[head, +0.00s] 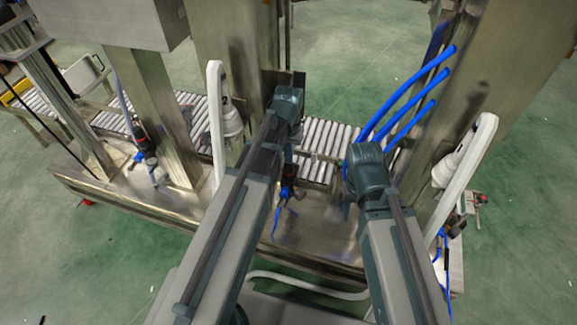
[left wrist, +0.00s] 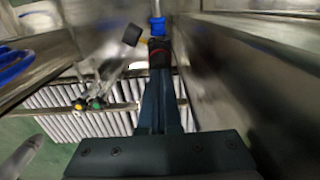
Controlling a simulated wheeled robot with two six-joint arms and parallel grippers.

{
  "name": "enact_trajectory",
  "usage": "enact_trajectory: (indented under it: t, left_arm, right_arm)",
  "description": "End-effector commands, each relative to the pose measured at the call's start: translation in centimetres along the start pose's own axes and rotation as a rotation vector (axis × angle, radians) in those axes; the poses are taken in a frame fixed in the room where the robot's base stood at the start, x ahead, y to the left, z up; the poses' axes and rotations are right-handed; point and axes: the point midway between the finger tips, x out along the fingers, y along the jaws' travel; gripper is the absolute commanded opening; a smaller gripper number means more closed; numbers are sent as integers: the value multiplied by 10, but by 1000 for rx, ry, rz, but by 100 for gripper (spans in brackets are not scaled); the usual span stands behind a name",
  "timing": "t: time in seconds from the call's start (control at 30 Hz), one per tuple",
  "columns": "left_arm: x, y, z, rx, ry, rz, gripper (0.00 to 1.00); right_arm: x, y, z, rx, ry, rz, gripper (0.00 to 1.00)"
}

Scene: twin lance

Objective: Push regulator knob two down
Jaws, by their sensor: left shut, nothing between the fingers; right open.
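A black and red regulator (head: 288,180) with blue tubing stands on the metal ledge at the middle. Another, similar one (head: 147,145) stands at the left. No number shows on either, so I cannot tell which is knob two. My left gripper (left wrist: 158,68) is shut and empty. In the left wrist view its fingers line up with a black part with red marks (left wrist: 158,46), below a blue tube. I cannot tell whether they touch it. In the head view my left arm mostly hides this gripper, just above the middle regulator. My right gripper (head: 347,205) is open, blurred and apart from the regulators.
A roller conveyor (head: 325,140) runs behind the ledge. White lances stand at the left, marked 2 (head: 217,120), and right (head: 470,165). Blue hoses (head: 410,100) hang near my right arm. A blurred black knob (left wrist: 131,34) is left of my left fingers. Metal posts crowd both sides.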

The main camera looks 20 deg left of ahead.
Motion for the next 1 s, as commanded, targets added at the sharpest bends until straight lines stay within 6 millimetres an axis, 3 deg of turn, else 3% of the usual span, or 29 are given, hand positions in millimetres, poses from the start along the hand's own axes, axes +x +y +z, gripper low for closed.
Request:
enact_trajectory:
  t: [0.53,1.0]
  left_arm:
    - [5,0,0,0,0,0,0]
    - [-29,0,0,0,0,0,0]
  right_arm:
    - [5,0,0,0,0,0,50]
    - [-28,3,2,0,0,0,50]
